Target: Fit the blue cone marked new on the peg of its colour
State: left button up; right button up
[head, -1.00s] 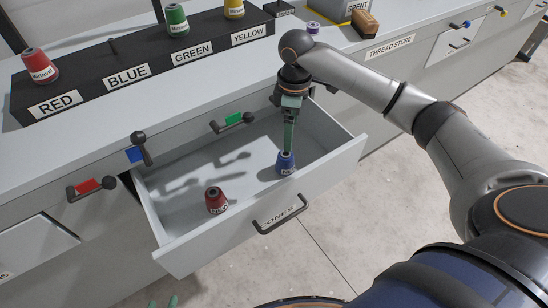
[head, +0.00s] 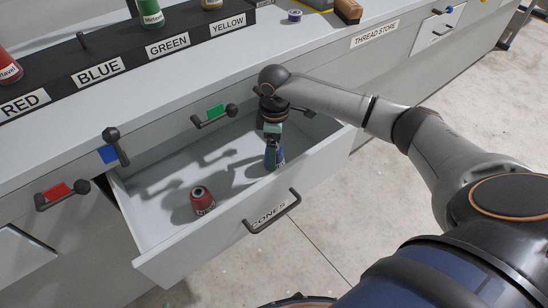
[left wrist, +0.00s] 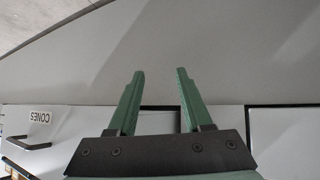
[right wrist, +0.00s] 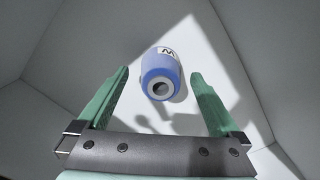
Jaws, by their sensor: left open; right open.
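The blue cone (head: 280,155) stands in the open drawer, near its right end, partly hidden behind my right gripper (head: 272,160) in the head view. In the right wrist view the blue cone (right wrist: 161,74) lies between and just beyond the open fingers of my right gripper (right wrist: 158,85), its label partly visible. The blue peg (head: 82,41) stands bare on the dark rack above the BLUE label (head: 98,72). My left gripper (left wrist: 160,85) is open and empty in the left wrist view, out of the head view.
The drawer (head: 200,250) marked CONES also holds a red cone (head: 203,200). Red (head: 8,68), green (head: 150,14) and yellow cones stand on the rack (head: 128,55). A purple spool (head: 295,15) sits on the worktop. Dark handles line the front.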

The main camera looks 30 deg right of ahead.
notch_tip(320, 180, down, 3)
jog(key=shift+f+b, duration=0.2)
jog(key=shift+b, duration=0.15)
pick_arm(q)
jog(key=shift+s+a+f, duration=0.2)
jog(key=shift+f, duration=0.25)
pick_arm(e)
jog(key=shift+c, duration=0.6)
jog(key=shift+r, duration=0.1)
jog(key=c, duration=1.3)
notch_tip(320, 180, up, 9)
jog(key=p, duration=0.2)
jog(key=shift+p, duration=0.3)
pick_arm(q)
jog(key=shift+w+d+r, duration=0.1)
jog(key=shift+d+r, duration=0.05)
jog(key=shift+r, duration=0.4)
jog(key=shift+w+d+r, duration=0.1)
jog(key=shift+r, duration=0.4)
pick_arm(e)
jog(key=shift+r, duration=0.5)
jog(key=shift+a, duration=0.1)
